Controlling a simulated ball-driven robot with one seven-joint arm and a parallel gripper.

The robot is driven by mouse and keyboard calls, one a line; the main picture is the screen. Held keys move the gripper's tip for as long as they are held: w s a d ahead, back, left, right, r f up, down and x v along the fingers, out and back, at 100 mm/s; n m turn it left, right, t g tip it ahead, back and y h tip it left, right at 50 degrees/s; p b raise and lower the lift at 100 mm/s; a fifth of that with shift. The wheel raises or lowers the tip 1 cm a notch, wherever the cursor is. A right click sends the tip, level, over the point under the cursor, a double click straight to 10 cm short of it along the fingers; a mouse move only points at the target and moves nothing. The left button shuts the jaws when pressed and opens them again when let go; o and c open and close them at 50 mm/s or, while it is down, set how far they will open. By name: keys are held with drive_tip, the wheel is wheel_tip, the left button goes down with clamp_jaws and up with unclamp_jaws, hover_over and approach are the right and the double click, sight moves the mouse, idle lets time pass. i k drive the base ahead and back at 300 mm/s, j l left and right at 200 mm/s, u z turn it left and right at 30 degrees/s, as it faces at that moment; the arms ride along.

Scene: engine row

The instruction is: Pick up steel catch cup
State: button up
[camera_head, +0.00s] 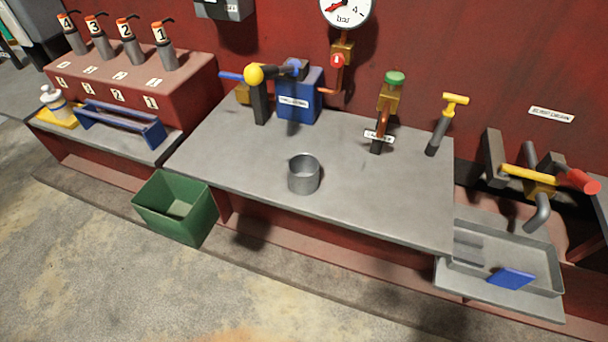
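The steel catch cup (304,174) is a grey, open-topped metal cylinder. It stands upright near the front edge of the grey bench top (240,165), about the middle of the view. Its mouth faces up and its inside looks empty. Nothing touches it apart from the bench. My gripper is not in this view.
Behind the cup stand a blue box (298,98) with a yellow-knobbed lever, a green-capped valve (391,100) and a yellow T-handle (447,115). A green bin (175,207) is on the floor at left. A grey tray (510,262) is at right. Bench around the cup is clear.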

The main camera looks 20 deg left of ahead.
sight(303, 168)
drive_tip(key=u, duration=0.75)
drive_tip(key=i+l, duration=0.05)
